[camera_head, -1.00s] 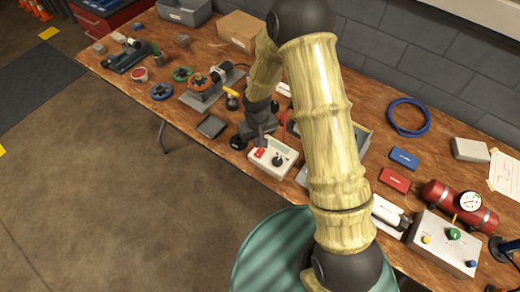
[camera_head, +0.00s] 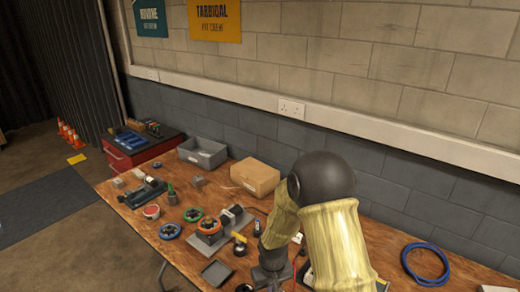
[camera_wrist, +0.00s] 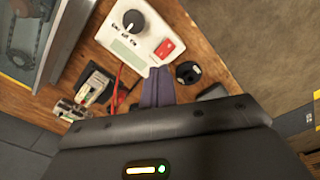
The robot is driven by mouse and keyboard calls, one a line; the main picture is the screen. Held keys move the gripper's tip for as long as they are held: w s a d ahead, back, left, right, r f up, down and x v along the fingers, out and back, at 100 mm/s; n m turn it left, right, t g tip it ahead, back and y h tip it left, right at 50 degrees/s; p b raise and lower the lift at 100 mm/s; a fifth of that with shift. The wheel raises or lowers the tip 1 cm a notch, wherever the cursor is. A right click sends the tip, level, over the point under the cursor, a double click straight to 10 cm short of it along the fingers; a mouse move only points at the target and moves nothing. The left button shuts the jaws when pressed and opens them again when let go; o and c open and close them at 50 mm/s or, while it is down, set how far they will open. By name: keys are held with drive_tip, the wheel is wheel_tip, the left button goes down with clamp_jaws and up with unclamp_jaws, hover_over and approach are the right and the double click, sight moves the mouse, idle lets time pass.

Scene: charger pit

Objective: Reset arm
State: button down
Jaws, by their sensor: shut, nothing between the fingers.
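My arm reaches over the wooden workbench (camera_head: 155,236), its pale ribbed links and dark elbow filling the lower right of the head view. My gripper (camera_head: 271,278) points down at the bottom edge of that view, left of the elbow. In the wrist view the gripper's dark fingers (camera_wrist: 157,86) are together with nothing between them. Just beyond the tips is a white box (camera_wrist: 128,32) with a black knob and a red switch. I cannot tell whether the fingers touch it. A round black piece (camera_wrist: 188,73) lies beside the fingers.
A cardboard box (camera_head: 255,178) and grey bin (camera_head: 202,153) stand along the wall. A blue hose loop (camera_head: 408,262) lies right of the arm. Open floor (camera_head: 75,262) is at left.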

drive_tip(key=s+d+r+m+t, duration=0.1)
drive_tip(key=s+d+r+m, duration=0.1)
drive_tip(key=s+d+r, duration=0.4)
drive_tip(key=s+d+r+m+t, duration=0.1)
drive_tip(key=s+d+r, duration=0.4)
drive_tip(key=r, duration=0.6)
drive_tip(key=shift+s+d+m, duration=0.4)
drive_tip(key=shift+s+m, duration=0.1)
drive_tip(key=shift+s, duration=0.1)
